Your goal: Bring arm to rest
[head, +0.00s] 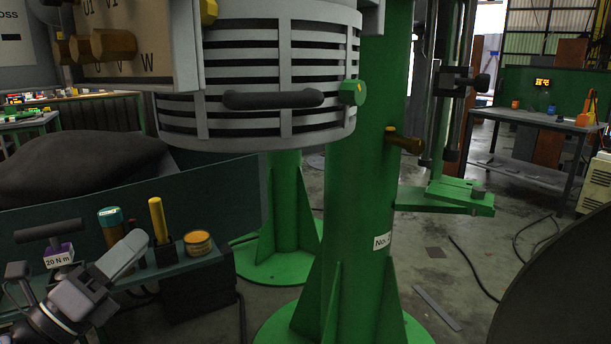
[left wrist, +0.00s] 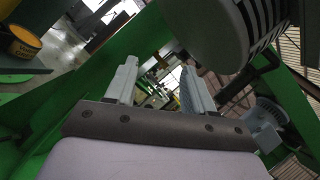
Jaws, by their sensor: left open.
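My left gripper (head: 75,258) is at the lower left of the head view, beside the dark shelf with tools. In the left wrist view its two pale fingers (left wrist: 157,78) stand apart with nothing between them. The disperser's grey slatted guard (head: 280,80) with a black handle (head: 272,99) is at the top middle of the head view, on a green column (head: 362,200). A large grey rounded part (left wrist: 215,30) shows close by in the left wrist view. My right gripper is in neither view.
The dark shelf (head: 215,258) holds a teal-topped can (head: 111,226), a yellow stick (head: 158,220), an orange-topped tin (head: 199,242) and a T-handled tool labelled 20 N m (head: 58,252). A workbench (head: 540,121) stands far right. Open floor with cables (head: 470,265) lies right of the column.

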